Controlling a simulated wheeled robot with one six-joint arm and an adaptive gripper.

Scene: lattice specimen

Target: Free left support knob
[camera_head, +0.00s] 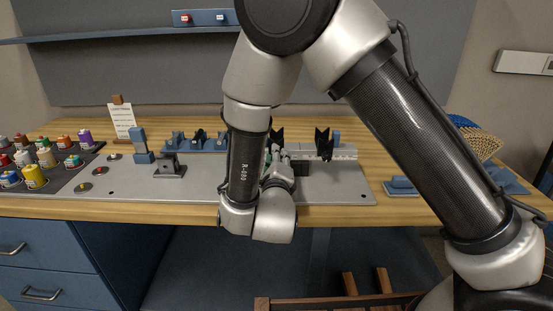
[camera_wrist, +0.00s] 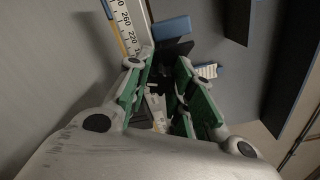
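In the head view, a pale rail with a scale (camera_head: 345,151) carries two black V-shaped supports. The left support (camera_head: 277,136) is partly hidden by my wrist and gripper; the right support (camera_head: 323,143) stands clear. My gripper (camera_head: 278,158) is at the left support, pointing away from the camera. In the wrist view, its green-padded fingers (camera_wrist: 167,62) stand apart, with dark parts of the left support (camera_wrist: 174,48) between and beyond their tips. The left knob cannot be made out clearly among these dark parts. I cannot tell whether the fingers touch anything.
A blue block (camera_wrist: 172,27) and the numbered scale (camera_wrist: 128,22) lie close to the fingers. On the bench are a blue post (camera_head: 139,145), a dark bracket (camera_head: 169,167) and several jars on a dark tray (camera_head: 62,179). A yellow-and-blue lattice piece (camera_head: 480,141) stands at right.

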